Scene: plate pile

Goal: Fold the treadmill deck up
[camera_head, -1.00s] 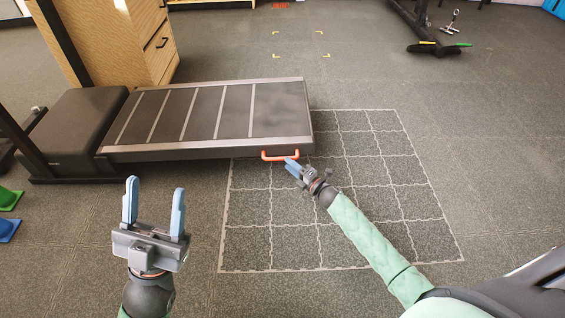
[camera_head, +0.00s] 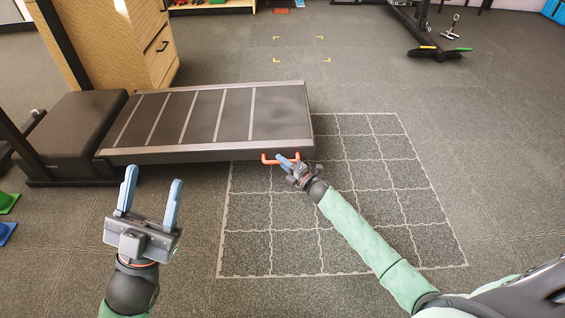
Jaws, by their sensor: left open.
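The treadmill deck (camera_head: 178,155) lies low and flat, a dark slab with grey rails and light stripes, its left end at the dark motor housing (camera_head: 72,140). An orange handle (camera_head: 267,158) sticks out from its near side by the right corner. My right gripper (camera_head: 284,161) is at the handle and overlaps its right part. Its fingers hide where they meet the handle, so I cannot tell if they grip it. My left gripper (camera_head: 148,202) is open and empty, fingers up, in front of the deck and apart from it.
A wooden drawer cabinet (camera_head: 140,45) stands behind the deck's left part. A grid of pale lines (camera_head: 385,190) marks the floor to the right. Green (camera_head: 7,200) and blue (camera_head: 6,232) objects lie at the left edge. Dark equipment (camera_head: 432,50) stands at the back right. The middle floor is clear.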

